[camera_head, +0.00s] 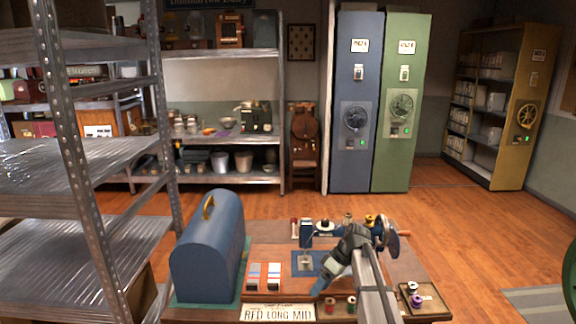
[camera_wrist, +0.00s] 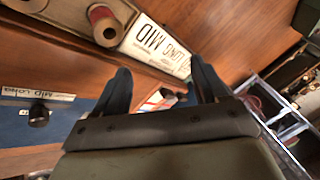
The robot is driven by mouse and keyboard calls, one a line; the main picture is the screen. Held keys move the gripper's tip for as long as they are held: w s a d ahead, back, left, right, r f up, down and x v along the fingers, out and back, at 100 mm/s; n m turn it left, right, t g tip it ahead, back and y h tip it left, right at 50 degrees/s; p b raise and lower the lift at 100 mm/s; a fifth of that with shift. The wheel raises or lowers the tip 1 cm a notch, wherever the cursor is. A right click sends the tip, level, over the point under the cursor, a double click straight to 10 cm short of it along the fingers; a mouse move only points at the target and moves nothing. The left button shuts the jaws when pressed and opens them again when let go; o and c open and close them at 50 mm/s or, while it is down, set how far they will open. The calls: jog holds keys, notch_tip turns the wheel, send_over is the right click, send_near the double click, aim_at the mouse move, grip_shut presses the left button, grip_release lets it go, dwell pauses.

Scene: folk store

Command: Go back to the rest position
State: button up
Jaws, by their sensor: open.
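My gripper (camera_head: 317,291) hangs low over the wooden worktable (camera_head: 270,246) at the front, pointing down and left, near the sign (camera_head: 278,313) reading "RED LONG MID". In the wrist view my gripper (camera_wrist: 160,88) shows two dark blue fingers spread apart. I see nothing held between them. Beyond the fingers, the sign also shows in the wrist view (camera_wrist: 155,42), with small white and red packets partly hidden by the fingers.
A blue domed case (camera_head: 208,250) stands at the table's left. A blue machine with a handwheel (camera_head: 391,240) stands behind my arm. Packets (camera_head: 263,277) lie in front, and a spool tray (camera_head: 430,303) sits at right. A metal shelf (camera_head: 75,160) rises at left.

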jog(key=s+a+f+n+g+y, duration=0.1)
jog(key=s+a+f, duration=0.2)
jog(key=s+f, duration=0.5)
jog(key=s+a+f+y, duration=0.1)
jog(key=s+a+f, duration=0.2)
jog(key=s+f, duration=0.5)
jog(key=s+d+f+m+g+h, duration=0.1)
jog(key=s+d+f+m+h, duration=0.15)
jog(key=s+f, duration=0.55)
jog(key=s+d+f+m+g+h, duration=0.1)
jog(key=s+d+f+m, duration=0.25)
jog(key=s+f, duration=0.4)
jog(key=s+d+f+m+g+h, duration=0.1)
jog(key=s+d+f+m+h, duration=0.1)
jog(key=s+f, duration=0.3)
jog(key=s+d+f+m+g+h, duration=0.1)
jog(key=s+d+f+m+h, duration=0.1)
jog(key=s, duration=1.1)
notch_tip(320, 180, down, 3)
jog(key=shift+d+f+m, duration=0.1)
jog(key=shift+d+m, duration=0.8)
jog(key=shift+d, duration=0.15)
